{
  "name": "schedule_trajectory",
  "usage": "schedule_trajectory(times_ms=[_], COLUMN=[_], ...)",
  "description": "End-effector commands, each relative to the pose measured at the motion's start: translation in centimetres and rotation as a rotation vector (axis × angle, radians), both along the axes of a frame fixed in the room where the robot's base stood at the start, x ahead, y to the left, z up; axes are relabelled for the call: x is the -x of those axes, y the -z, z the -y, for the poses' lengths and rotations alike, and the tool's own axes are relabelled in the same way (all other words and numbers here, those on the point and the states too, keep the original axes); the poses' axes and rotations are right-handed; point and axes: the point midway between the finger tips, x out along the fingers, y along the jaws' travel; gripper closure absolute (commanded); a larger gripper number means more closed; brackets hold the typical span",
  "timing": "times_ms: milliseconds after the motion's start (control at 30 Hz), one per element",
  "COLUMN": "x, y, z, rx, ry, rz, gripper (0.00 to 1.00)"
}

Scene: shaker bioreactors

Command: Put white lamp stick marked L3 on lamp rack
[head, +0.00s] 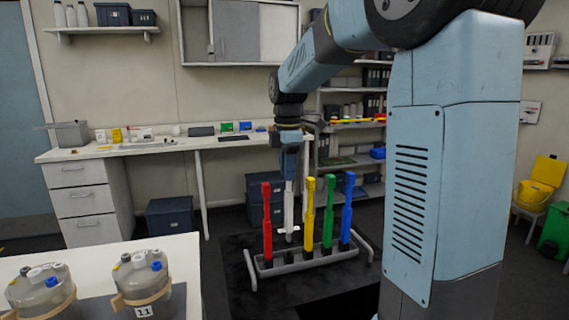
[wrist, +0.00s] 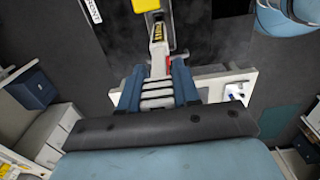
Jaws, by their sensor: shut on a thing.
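The white lamp stick (head: 289,208) is upright in the head view, between the red stick (head: 267,220) and the yellow stick (head: 309,210). My gripper (head: 289,170) points down and is shut on its upper part. The stick's lower end is over the lamp rack (head: 263,272), close to its row of slots; I cannot tell whether it is seated. In the wrist view the white stick (wrist: 157,45) runs away from between my blue fingers (wrist: 157,82). Its L3 mark is not readable.
The green stick (head: 328,212) and blue stick (head: 347,210) stand in the rack to the right. A white table (head: 185,262) with glass vessels (head: 140,278) is at front left. A long bench (head: 180,146) runs along the back wall.

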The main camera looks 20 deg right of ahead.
Motion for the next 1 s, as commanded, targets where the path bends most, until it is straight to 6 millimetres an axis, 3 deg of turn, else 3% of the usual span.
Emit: schedule_trajectory(times_ms=[767,1000], x=[0.0,0.0], y=[4.1,4.1], z=[0.8,0.9], rx=[0.000,0.000], ry=[0.014,0.014], rz=[-0.002,0.000], gripper=[1.00,1.00])
